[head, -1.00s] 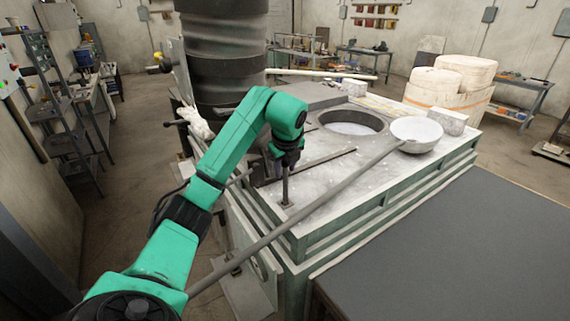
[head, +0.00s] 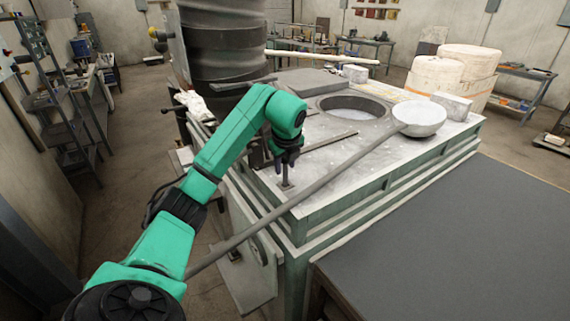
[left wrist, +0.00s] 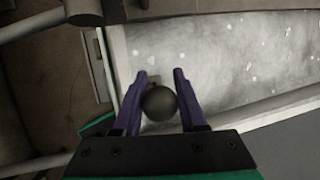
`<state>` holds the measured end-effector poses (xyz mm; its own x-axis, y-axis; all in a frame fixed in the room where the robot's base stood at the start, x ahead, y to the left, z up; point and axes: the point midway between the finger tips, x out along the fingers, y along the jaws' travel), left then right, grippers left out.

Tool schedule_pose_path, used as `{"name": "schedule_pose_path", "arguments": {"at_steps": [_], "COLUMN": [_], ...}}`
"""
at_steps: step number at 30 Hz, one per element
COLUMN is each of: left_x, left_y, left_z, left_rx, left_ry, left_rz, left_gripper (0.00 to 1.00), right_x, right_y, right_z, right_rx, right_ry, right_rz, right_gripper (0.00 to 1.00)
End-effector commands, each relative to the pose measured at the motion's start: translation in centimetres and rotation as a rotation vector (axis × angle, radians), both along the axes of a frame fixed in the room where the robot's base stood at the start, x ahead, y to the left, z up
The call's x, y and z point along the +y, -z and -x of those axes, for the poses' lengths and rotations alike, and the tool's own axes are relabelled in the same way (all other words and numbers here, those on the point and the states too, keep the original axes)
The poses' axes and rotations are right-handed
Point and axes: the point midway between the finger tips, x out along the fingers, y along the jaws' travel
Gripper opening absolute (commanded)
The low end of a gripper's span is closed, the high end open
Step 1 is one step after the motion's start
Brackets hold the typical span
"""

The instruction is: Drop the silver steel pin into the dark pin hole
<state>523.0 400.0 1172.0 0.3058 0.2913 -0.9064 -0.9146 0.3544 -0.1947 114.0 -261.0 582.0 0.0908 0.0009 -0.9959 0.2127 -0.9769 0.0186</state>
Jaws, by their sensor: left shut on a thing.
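My left gripper (head: 286,160) points down over the near left corner of the furnace top. It is shut on the steel pin (head: 285,177), which looks dark grey here and stands about upright below the fingers. The pin's lower end meets a small dark plate (head: 286,187) on the top. The pin hole itself cannot be made out, and I cannot tell how far the pin is in it. In the left wrist view the pin's round dark head (left wrist: 158,103) sits between the two purple fingers. My right gripper is out of view.
A ladle's long handle (head: 330,178) slants across the front of the furnace top (head: 340,160), close right of the gripper. Its bowl (head: 420,118) rests near the round furnace opening (head: 353,107). A dark flat surface (head: 460,245) lies at right front.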

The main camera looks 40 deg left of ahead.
Motion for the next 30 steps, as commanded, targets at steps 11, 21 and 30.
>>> {"name": "schedule_pose_path", "arguments": {"at_steps": [11, 21, 30], "left_x": [0.0, -0.6, -4.8], "left_y": [0.0, -2.0, -2.9], "left_z": [0.0, 0.6, 5.2], "left_rx": [0.0, -0.005, -0.002], "left_ry": [0.0, 0.001, 0.001], "left_rz": [0.0, -0.001, -0.009], "left_gripper": [0.76, 0.76, 0.76], "right_x": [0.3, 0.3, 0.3], "right_y": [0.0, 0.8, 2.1], "right_z": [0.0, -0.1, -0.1], "right_rx": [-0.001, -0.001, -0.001], "right_ry": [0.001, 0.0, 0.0], "right_rz": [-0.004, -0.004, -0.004], "right_gripper": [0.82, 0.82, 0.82]}}
